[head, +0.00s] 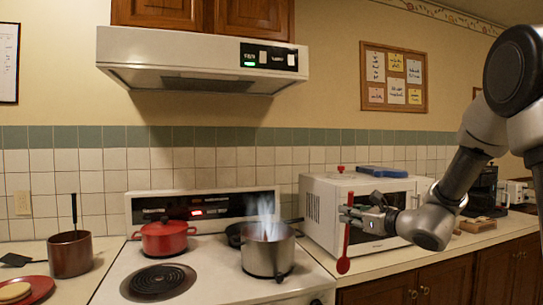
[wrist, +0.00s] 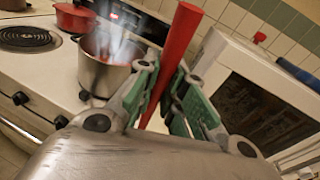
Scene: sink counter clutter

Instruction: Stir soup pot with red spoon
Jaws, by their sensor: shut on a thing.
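The soup pot (head: 268,256) is a silver metal pot on the right side of the stove, with steam rising from it. In the wrist view the pot (wrist: 103,75) stands left of my gripper, and red soup shows inside. My gripper (head: 352,211) is shut on the red spoon (head: 345,245). It holds the spoon upright, bowl end down, in front of the microwave and to the right of the pot. In the wrist view the spoon's red handle (wrist: 184,35) rises between the green-padded fingers (wrist: 166,95). The spoon is apart from the pot.
A white microwave (head: 320,205) stands right of the stove with a blue item (head: 382,172) on top. A red lidded pot (head: 163,238) sits at the stove's back left, and a dark pan (head: 236,232) is behind the soup pot. The front left burner (head: 158,281) is bare. A range hood (head: 200,65) hangs above.

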